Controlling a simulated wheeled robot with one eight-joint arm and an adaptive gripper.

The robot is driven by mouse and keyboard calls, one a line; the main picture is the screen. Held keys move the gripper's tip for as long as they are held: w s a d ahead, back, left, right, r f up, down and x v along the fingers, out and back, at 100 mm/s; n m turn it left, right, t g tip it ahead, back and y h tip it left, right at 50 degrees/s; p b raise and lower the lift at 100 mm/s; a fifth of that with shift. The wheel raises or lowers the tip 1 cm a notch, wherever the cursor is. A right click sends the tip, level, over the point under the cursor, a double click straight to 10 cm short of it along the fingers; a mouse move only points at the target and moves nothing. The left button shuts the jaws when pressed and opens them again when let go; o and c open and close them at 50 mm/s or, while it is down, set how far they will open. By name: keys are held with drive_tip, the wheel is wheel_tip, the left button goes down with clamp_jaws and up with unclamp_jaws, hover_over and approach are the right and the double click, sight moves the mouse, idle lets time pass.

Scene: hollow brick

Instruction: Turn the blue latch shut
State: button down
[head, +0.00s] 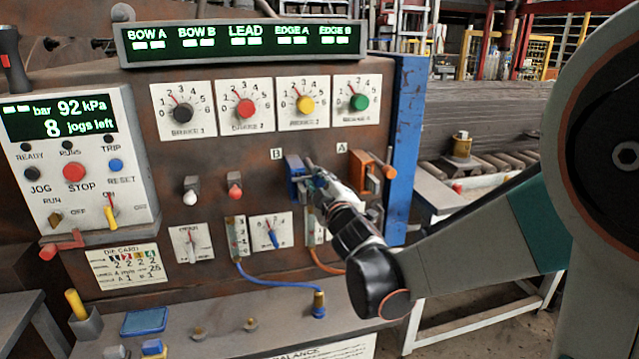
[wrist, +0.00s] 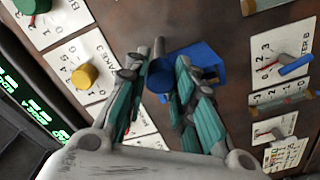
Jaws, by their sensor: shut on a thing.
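The blue latch (head: 294,168) is on the brown panel under the letter B in the head view. In the wrist view its blue bracket (wrist: 204,58) is flat on the panel, and a round blue part (wrist: 160,76) lies between my fingers, with a grey rod rising beside it. My gripper (head: 317,178) reaches the latch from the right and is shut on it. In the wrist view my gripper (wrist: 160,92) has one finger on each side of the round blue part. The fingers hide part of the latch in the head view.
An orange latch (head: 368,172) under A is close to the right of my gripper. Dials (head: 304,104) are above, a blue-handled dial (head: 272,232) below. A blue cable (head: 280,284) and an orange cable (head: 322,264) hang below. A blue post (head: 406,150) stands at the panel's right edge.

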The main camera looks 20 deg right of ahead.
drive_tip(key=shift+w+r, duration=0.1)
drive_tip(key=shift+r, duration=0.05)
idle(0.3)
drive_tip(key=c, duration=1.3)
unclamp_jaws()
drive_tip(key=shift+c, duration=0.2)
drive_tip(key=s, duration=0.8)
drive_tip(key=shift+s, duration=0.15)
drive_tip(key=shift+d, duration=0.1)
